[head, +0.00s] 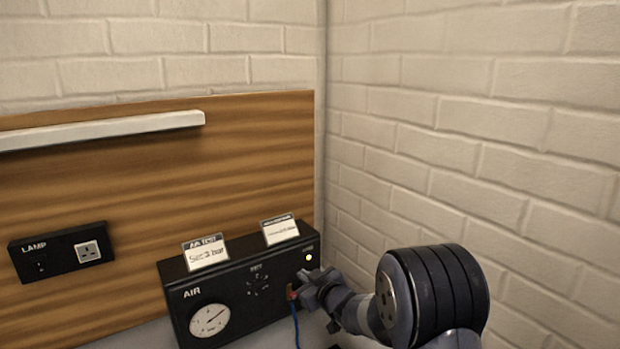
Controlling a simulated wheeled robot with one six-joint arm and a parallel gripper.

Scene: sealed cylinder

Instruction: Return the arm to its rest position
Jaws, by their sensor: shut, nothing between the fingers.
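My arm comes in from the lower right of the head view. My gripper (305,289) is at the right front of the black AIR box (243,311), close to a small reddish-brown fitting with a blue hose (296,326) hanging from it. The fingers are small here and partly hidden by the wrist. They are shut with nothing held. I cannot tell whether they touch the fitting or the box.
The AIR box has a round gauge (209,320), a dial (258,285), a lit lamp (309,257) and two cards on top. A LAMP box (62,252) and a pale shelf (105,130) are on the wooden panel. A brick wall (480,130) stands close on the right.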

